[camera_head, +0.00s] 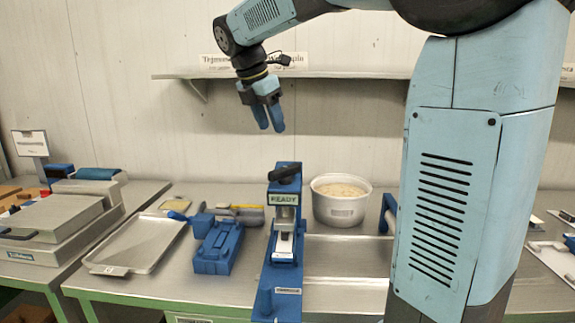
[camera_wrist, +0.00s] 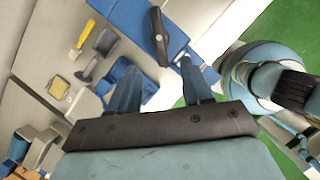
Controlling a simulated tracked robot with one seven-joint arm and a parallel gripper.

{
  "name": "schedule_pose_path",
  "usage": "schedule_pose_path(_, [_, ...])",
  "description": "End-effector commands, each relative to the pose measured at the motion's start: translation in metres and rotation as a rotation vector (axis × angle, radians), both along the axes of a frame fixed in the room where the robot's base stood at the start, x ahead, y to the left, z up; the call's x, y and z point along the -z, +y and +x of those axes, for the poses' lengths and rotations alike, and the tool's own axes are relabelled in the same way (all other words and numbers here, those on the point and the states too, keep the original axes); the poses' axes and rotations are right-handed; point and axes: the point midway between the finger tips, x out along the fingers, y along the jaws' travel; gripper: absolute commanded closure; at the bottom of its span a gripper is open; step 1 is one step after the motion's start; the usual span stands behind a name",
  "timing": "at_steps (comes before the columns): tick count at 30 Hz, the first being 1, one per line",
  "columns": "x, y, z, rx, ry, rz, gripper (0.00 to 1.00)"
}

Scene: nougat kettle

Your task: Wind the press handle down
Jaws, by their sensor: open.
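The blue press (camera_head: 287,215) stands upright on the metal table, with a "READY" label on its front. Its black handle (camera_head: 284,173) lies across the top, and it also shows in the wrist view (camera_wrist: 158,37). My gripper (camera_head: 270,130) hangs in the air above the table, behind and a little left of the press top in the head view. Its two blue fingers are apart with nothing between them, and they do not touch the handle. In the wrist view my gripper (camera_wrist: 156,75) has the handle just beyond its fingertips.
A white tub (camera_head: 341,210) of pale mass stands right of the press. A blue block-shaped device (camera_head: 217,247) and a metal tray (camera_head: 136,245) lie to the left. A shelf (camera_head: 340,74) runs along the wall behind my gripper. The air around the press top looks clear.

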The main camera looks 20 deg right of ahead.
Motion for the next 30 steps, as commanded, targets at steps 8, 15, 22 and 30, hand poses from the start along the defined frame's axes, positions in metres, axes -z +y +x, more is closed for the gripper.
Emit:
schedule_pose_path(8, [0.033,-0.013,0.006,-0.001,0.004,-0.001,0.51])
schedule_pose_path(15, [0.072,-0.027,0.013,0.001,0.005,0.000,0.51])
schedule_pose_path(22, [0.106,-0.039,0.019,0.001,0.002,0.000,0.51])
schedule_pose_path(30, [0.124,-0.046,0.023,0.000,0.000,0.001,0.51])
